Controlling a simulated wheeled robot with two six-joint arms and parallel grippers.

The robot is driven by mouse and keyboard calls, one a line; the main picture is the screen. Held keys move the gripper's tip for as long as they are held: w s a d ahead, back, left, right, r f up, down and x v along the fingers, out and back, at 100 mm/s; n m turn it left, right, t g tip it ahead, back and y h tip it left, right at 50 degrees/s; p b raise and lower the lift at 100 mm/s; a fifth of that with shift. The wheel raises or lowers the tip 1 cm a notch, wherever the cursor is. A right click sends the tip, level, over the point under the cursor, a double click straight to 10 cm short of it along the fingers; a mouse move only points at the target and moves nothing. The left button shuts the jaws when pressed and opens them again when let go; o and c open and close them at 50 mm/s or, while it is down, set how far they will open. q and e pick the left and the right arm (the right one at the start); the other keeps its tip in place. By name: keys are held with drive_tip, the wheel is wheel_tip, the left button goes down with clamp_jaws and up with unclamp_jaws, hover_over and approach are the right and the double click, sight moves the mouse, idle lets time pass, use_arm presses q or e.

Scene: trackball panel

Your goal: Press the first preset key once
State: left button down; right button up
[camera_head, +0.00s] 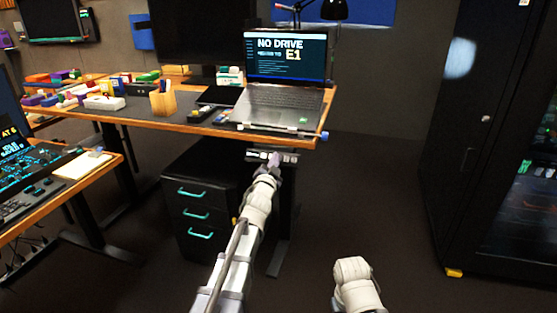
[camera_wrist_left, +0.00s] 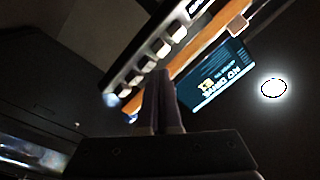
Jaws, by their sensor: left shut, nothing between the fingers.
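The desk control panel (camera_head: 254,154) is a dark strip with pale keys, mounted under the desk's front edge. In the left wrist view the panel (camera_wrist_left: 140,50) runs diagonally, with several white keys (camera_wrist_left: 162,48) in a row. Which one is the first preset key I cannot tell from labels. My left gripper (camera_head: 272,159) is in front of the panel, shut and empty. Its fingers (camera_wrist_left: 159,76) point up towards the key row in the wrist view; whether they touch a key I cannot tell. Only part of my right arm shows, at the bottom of the head view.
The wooden desk (camera_head: 140,119) bears a laptop (camera_head: 275,103), a pencil cup (camera_head: 163,103) and coloured blocks. A black drawer unit (camera_head: 195,205) with teal handles stands below. A second desk is at the left, a dark cabinet (camera_head: 465,140) at the right. The floor between is clear.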

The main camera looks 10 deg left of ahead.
use_arm(q)
drive_tip(key=shift+w+f, duration=0.25)
drive_tip(key=shift+w, duration=0.05)
idle(0.8)
drive_tip(key=shift+s+r, duration=0.1)
drive_tip(key=shift+s+r+p, duration=0.3)
drive_tip(key=shift+s+r, duration=0.15)
drive_tip(key=shift+s, duration=0.1)
idle(0.4)
